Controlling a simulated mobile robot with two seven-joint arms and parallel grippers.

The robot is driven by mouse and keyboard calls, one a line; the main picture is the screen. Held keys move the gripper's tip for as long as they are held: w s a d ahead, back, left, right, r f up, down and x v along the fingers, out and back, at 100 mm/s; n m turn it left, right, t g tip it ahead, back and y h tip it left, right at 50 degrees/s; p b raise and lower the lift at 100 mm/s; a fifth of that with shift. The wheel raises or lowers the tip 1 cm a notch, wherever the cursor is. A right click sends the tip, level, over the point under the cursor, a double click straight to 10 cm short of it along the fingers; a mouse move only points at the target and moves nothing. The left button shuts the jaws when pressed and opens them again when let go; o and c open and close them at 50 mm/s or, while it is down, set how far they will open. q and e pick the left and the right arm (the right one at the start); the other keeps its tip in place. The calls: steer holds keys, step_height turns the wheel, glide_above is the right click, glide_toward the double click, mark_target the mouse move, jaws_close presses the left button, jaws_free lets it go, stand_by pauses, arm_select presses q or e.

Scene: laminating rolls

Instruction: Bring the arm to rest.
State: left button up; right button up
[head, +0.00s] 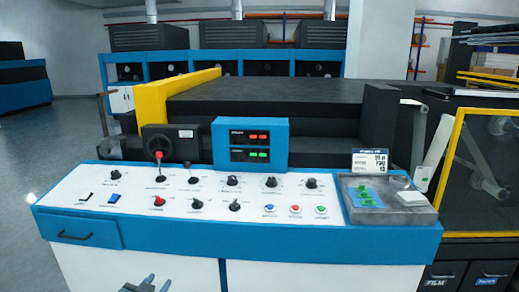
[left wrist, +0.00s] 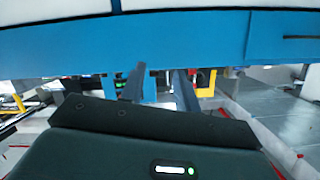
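My left gripper (head: 147,285) shows at the bottom edge of the head view, in front of the white cabinet front and below the blue front edge of the control console (head: 300,243). In the left wrist view its two fingers (left wrist: 158,84) stand apart with nothing between them, so it is open and empty. The blue console edge (left wrist: 120,50) crosses the top of that view. My right gripper is in neither view.
The console top carries knobs, a red-tipped lever (head: 159,157), several buttons and a blue display box (head: 250,143). A grey tray (head: 372,212) with green and white items sits at its right end. Open grey floor (head: 50,125) lies to the left.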

arm_select(q)
steer(key=s+d+f+g+h, duration=0.1)
steer(key=s+d+f, duration=0.2)
steer(key=s, duration=0.6)
steer(key=s+d+f+g, duration=0.1)
steer(key=s+d+f, duration=0.2)
steer(key=s, duration=0.6)
steer(key=s+d+f+g+h, duration=0.1)
steer(key=s+d+f+g, duration=0.1)
steer(key=s+d, duration=0.3)
steer(key=s+f, duration=0.1)
steer(key=s, duration=0.3)
steer(key=shift+d+f+n+h, duration=0.3)
steer(key=shift+n, duration=0.1)
steer(key=shift+s+d, duration=0.1)
